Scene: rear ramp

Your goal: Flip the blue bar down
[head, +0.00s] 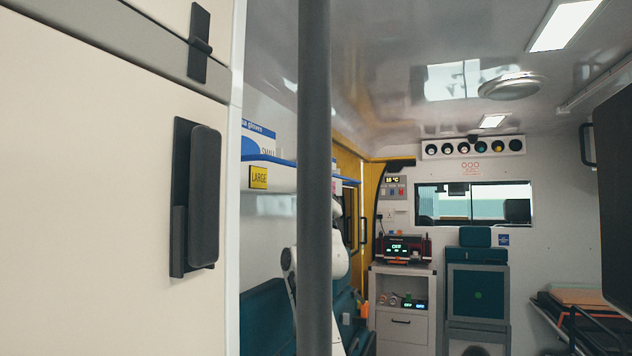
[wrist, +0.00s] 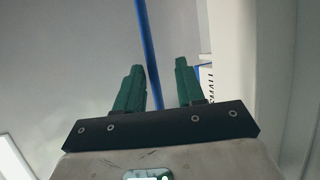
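The blue bar (wrist: 149,50) shows in the wrist view as a long thin rod. It runs from the top edge down between the two green fingers of my gripper (wrist: 158,78). The fingers are apart and neither visibly touches the bar; I cannot tell whether the bar lies between them or beyond them. In the head view a blue bar (head: 273,159) runs along the top edge of the white shelf at left. Part of my white arm shows behind the pole, but my gripper cannot be made out there.
A dark vertical pole (head: 315,180) stands close in front. A cream cabinet (head: 90,200) with a dark handle fills the left.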

